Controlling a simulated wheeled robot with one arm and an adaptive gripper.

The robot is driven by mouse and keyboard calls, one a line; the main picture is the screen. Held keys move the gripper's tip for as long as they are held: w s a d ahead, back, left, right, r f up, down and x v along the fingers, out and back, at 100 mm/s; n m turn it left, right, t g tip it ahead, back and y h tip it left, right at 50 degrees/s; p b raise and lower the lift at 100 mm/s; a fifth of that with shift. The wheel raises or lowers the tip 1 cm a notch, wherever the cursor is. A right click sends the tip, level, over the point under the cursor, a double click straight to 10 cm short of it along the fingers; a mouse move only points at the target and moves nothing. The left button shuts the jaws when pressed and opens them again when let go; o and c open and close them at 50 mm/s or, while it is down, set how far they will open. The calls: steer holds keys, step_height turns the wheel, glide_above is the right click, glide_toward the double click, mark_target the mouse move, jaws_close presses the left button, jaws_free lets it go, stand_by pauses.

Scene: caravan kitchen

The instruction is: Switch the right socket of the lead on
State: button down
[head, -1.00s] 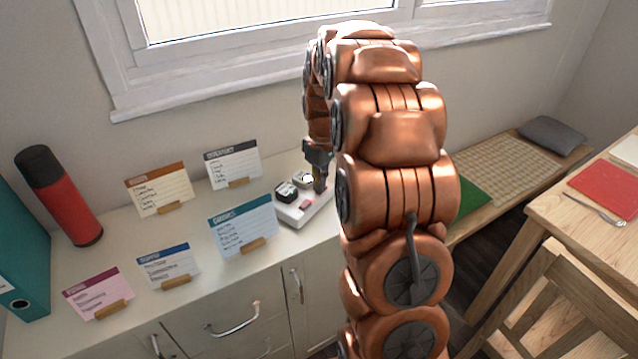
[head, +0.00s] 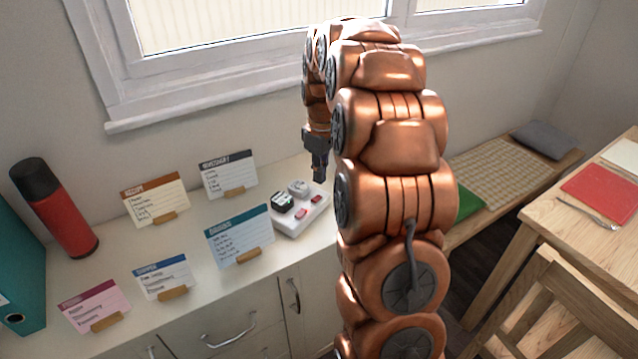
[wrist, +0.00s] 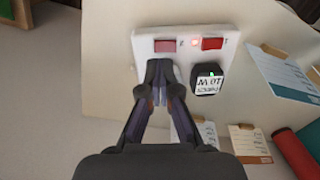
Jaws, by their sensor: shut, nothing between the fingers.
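The white lead (head: 290,228) lies on the counter and also shows in the wrist view (wrist: 228,33). It has two sockets with two red switches. In the head view, a black plug (head: 282,202) is in the left socket and a grey plug (head: 298,187) in the right; the right switch (head: 316,198) is visible. In the wrist view the lead appears turned round: the right switch (wrist: 165,46) looks darker, while the other switch (wrist: 212,43) is brighter beside a lit lamp. My gripper (head: 319,178) is shut and empty above the lead's right end, its fingers partly covering the right socket.
Several cards on wooden stands, such as the teal-topped one (head: 239,236), stand left of the lead. A red flask (head: 55,210) and a teal binder (head: 18,265) are farther left. The window sill (head: 200,106) is behind. A table (head: 560,215) is at right.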

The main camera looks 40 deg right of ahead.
step_height(320, 180, up, 9)
steer(key=d+b, duration=0.1)
steer(key=shift+w, duration=0.2)
steer(key=shift+r, duration=0.15)
stand_by(0.5)
steer(key=p, duration=0.5)
steer(key=a+p, duration=0.1)
steer(key=p, duration=0.4)
steer(key=shift+s+a+r+y, duration=0.1)
steer(key=shift+s+y, duration=0.15)
steer(key=shift+y, duration=0.05)
steer(key=p, duration=0.5)
glide_toward(314, 200)
steer(key=f, duration=0.5)
steer(key=shift+s+a, duration=0.1)
steer(key=shift+a, duration=0.2)
steer(key=shift+f, duration=1.05)
